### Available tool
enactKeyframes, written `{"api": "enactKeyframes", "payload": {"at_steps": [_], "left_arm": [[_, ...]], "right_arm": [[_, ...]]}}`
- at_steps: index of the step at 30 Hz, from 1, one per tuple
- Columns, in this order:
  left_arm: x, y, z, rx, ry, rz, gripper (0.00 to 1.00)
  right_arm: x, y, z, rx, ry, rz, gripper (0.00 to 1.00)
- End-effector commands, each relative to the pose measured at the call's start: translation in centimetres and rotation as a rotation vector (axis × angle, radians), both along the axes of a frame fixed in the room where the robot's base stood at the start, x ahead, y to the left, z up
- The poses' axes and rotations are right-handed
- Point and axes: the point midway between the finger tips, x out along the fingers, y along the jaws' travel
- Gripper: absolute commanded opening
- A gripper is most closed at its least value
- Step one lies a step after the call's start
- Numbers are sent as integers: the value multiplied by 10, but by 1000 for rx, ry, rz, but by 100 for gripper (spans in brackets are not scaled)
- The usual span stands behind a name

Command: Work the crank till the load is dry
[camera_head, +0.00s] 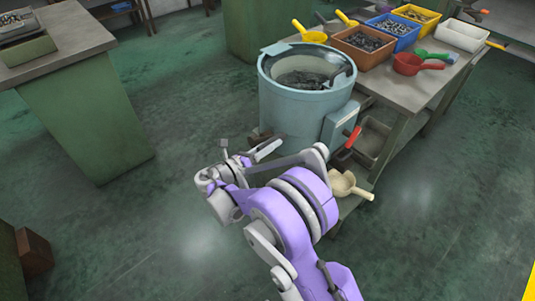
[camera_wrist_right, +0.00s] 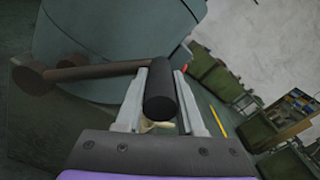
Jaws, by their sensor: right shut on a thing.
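A light blue round machine tub (camera_head: 290,112) stands on the floor, with a dark load (camera_head: 302,78) of small parts inside; I cannot tell whether it is wet. In the right wrist view the tub (camera_wrist_right: 110,40) fills the upper left. The crank (camera_wrist_right: 95,70) is a brown arm with a dark cylindrical handle (camera_wrist_right: 161,92). My right gripper (camera_wrist_right: 160,95) is shut on that handle, one finger on each side. In the head view my right gripper (camera_head: 264,150) is low in front of the tub, and the crank is not clearly visible there. My left gripper is out of view.
A workbench (camera_head: 405,88) beside the tub carries a brown bin (camera_head: 362,46), a blue bin (camera_head: 393,30), a yellow bin, a white tray and several scoops. A beige scoop (camera_head: 348,186) lies low by the bench. A green cabinet (camera_head: 85,120) stands left. Floor between is clear.

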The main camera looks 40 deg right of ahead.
Motion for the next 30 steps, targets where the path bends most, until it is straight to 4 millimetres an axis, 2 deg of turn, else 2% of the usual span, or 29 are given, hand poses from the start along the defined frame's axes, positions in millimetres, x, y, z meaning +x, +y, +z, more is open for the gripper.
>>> {"api": "enactKeyframes", "payload": {"at_steps": [6, 16, 24, 30], "left_arm": [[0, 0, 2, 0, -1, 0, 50], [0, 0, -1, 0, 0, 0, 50], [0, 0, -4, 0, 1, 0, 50], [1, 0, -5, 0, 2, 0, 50]], "right_arm": [[25, 0, 23, -17, 203, 1, 0], [67, 3, 43, -41, 496, 3, 0], [94, 5, 48, -40, 493, 3, 0], [104, 6, 49, -39, 492, 2, 0]]}}
